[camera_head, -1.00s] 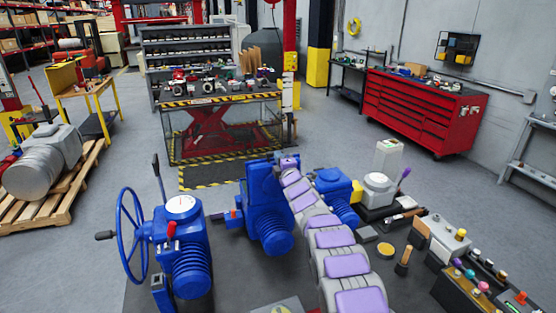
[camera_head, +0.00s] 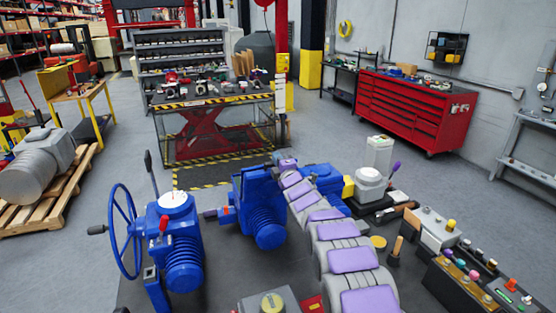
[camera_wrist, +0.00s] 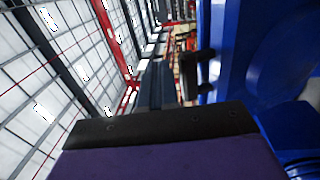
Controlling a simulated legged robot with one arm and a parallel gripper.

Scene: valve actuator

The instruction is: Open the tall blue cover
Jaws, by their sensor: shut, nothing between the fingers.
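The tall blue cover (camera_head: 258,192) appears to be the upright blue housing in the middle of the bench, with a ribbed round part at its lower front. It looks closed. My gripper (camera_head: 284,158) is at its upper right edge in the head view, partly hidden by my wrist. In the wrist view, the dark fingers of my gripper (camera_wrist: 156,84) are together and empty. A large blue surface (camera_wrist: 240,70) fills the right side there, with a dark handle-like part (camera_wrist: 196,72) beside the fingers. I cannot tell whether the fingers touch it.
A blue valve actuator (camera_head: 176,240) with a handwheel (camera_head: 125,232) stands to the left. Another blue unit (camera_head: 325,185) and a white-grey device (camera_head: 370,182) stand to the right. A control box with coloured knobs (camera_head: 470,275) is at front right.

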